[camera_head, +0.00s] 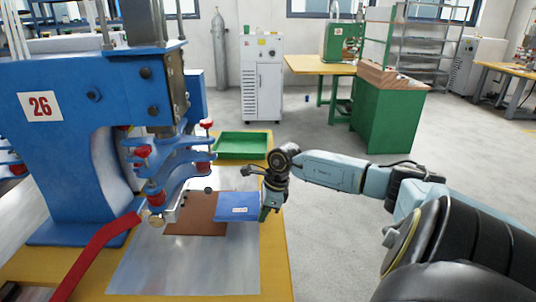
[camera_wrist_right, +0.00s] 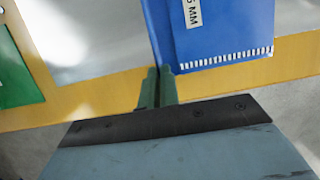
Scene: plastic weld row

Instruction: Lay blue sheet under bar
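The blue sheet (camera_head: 238,206), with a small white label, lies at the right side of the brown pad (camera_head: 195,222) on the welding machine's table. Its left part reaches toward the metal bar (camera_head: 172,212) under the blue press head; I cannot tell whether any of it is beneath the bar. My right gripper (camera_head: 265,213) is at the sheet's right edge. In the right wrist view the fingers (camera_wrist_right: 158,88) are close together with the blue sheet's edge (camera_wrist_right: 225,35) between them. My left gripper is not in view.
The blue machine marked 26 (camera_head: 65,120) stands at the left, with a red lever (camera_head: 95,255) in front. A green tray (camera_head: 242,146) sits behind the pad. The metal plate (camera_head: 185,265) in front is bare. Open floor lies to the right.

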